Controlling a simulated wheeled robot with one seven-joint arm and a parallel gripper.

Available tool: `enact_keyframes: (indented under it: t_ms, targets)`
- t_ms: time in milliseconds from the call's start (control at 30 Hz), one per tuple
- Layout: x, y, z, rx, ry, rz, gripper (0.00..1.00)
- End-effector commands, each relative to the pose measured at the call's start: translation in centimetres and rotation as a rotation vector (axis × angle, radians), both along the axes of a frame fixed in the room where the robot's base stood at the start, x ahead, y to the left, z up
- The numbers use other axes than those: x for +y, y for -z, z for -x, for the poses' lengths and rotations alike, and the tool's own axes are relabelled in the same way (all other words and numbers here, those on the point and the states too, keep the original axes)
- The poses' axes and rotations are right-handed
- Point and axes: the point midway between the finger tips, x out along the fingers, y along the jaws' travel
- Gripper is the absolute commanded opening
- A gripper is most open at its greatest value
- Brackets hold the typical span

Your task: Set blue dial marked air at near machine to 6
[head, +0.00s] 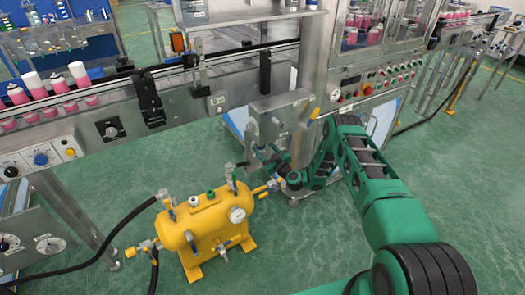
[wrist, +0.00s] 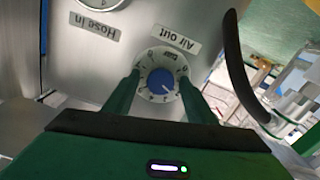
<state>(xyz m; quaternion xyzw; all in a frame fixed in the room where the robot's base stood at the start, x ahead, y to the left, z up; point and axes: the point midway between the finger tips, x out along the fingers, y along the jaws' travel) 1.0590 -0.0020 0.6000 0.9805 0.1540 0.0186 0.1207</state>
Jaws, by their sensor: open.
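My gripper (wrist: 160,84) is open, with one green finger on each side of the dial. I cannot tell whether the fingers touch it. In the head view, my green arm reaches the grey box (head: 280,115) on the machine; the dial and fingertips are not discernible there.
A yellow tank (head: 208,225) with hoses is on the floor. A conveyor (head: 120,95) carries pink cans.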

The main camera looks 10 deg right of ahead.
Motion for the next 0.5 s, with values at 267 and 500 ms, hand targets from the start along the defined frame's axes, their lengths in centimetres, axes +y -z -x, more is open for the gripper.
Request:
enact_keyframes:
  t_ms: [267, 500]
  targets:
    - [-0.02, 0.02, 0.02, 0.000, 0.000, 0.000, 0.10]
    - [-0.06, 0.02, 0.02, 0.007, 0.001, -0.024, 0.10]
